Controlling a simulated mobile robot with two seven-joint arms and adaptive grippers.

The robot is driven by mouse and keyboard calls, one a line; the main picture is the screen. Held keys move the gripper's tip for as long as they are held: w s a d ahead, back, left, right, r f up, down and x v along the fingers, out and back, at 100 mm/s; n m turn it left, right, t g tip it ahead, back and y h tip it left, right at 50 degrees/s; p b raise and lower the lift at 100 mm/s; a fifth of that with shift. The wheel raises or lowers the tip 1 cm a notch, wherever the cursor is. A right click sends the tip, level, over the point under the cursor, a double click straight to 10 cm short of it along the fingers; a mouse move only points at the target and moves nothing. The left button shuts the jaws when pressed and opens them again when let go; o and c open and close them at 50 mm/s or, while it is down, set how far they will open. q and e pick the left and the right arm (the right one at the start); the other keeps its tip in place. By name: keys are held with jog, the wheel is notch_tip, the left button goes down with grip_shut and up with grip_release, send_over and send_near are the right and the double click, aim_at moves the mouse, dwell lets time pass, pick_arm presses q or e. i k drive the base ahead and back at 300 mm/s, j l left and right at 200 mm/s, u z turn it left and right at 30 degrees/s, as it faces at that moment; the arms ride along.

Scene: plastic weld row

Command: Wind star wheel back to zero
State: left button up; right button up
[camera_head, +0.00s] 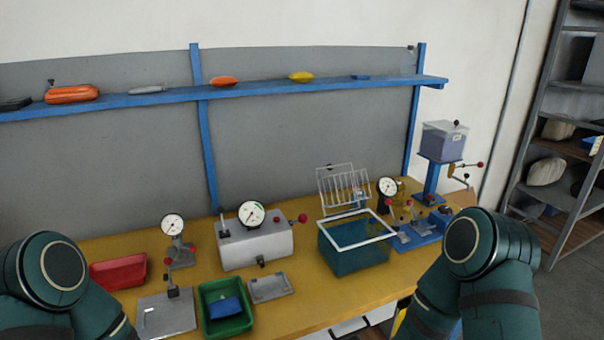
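A spoked handle (462,171) with small dark red knobs sits on the right side of a blue stand (431,184) at the right end of the yellow bench; it looks like the star wheel. A clear box (444,141) with a dark knob on its lid tops that stand. Round white dial gauges stand on the bench: one on the grey machine (252,215), one at the left (173,225), one near the stand (388,188). Their readings are too small to tell. My two green arms show at the lower corners, but neither gripper is in view.
A teal tank (355,256) with a white rim and a wire rack (343,187) stand right of centre. A red bin (118,271), green bin (225,318) and grey tray (270,288) lie along the bench front. A blue shelf (260,88) runs above. Shelving (545,170) stands far right.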

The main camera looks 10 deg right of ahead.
aim_at(444, 210)
jog(key=z, duration=1.15)
jog(key=i+l, duration=0.55)
jog(key=i, duration=0.15)
jog(key=i+l, duration=0.55)
jog(key=i, duration=0.1)
